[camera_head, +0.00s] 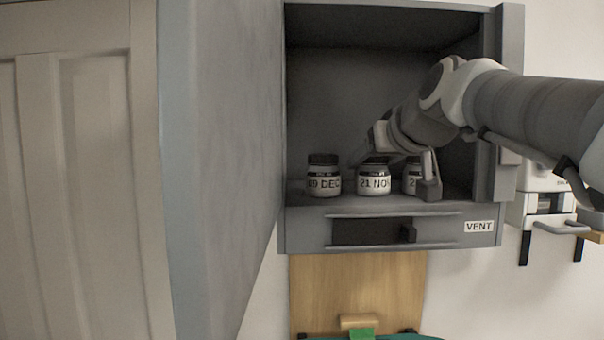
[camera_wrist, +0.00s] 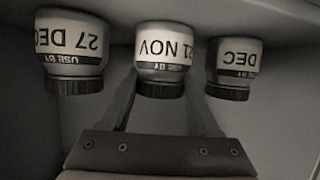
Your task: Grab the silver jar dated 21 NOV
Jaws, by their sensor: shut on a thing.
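The silver jar labelled 21 NOV (camera_head: 373,183) stands on the cabinet floor, the middle one of three similar dark-lidded jars. My gripper (camera_head: 388,163) reaches in from the right, and its fingers are shut on this jar from either side. In the wrist view the picture is upside down; the 21 NOV jar (camera_wrist: 162,50) sits between my two fingers (camera_wrist: 162,84). The finger contact itself is partly hidden behind the jar.
A jar marked 09 DEC (camera_head: 323,180) stands to the left, and a partly hidden jar (camera_head: 411,178) to the right; the wrist view shows it reads 27 DEC (camera_wrist: 70,45). The grey cabinet (camera_head: 345,213) has side walls and a VENT label (camera_head: 479,226).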

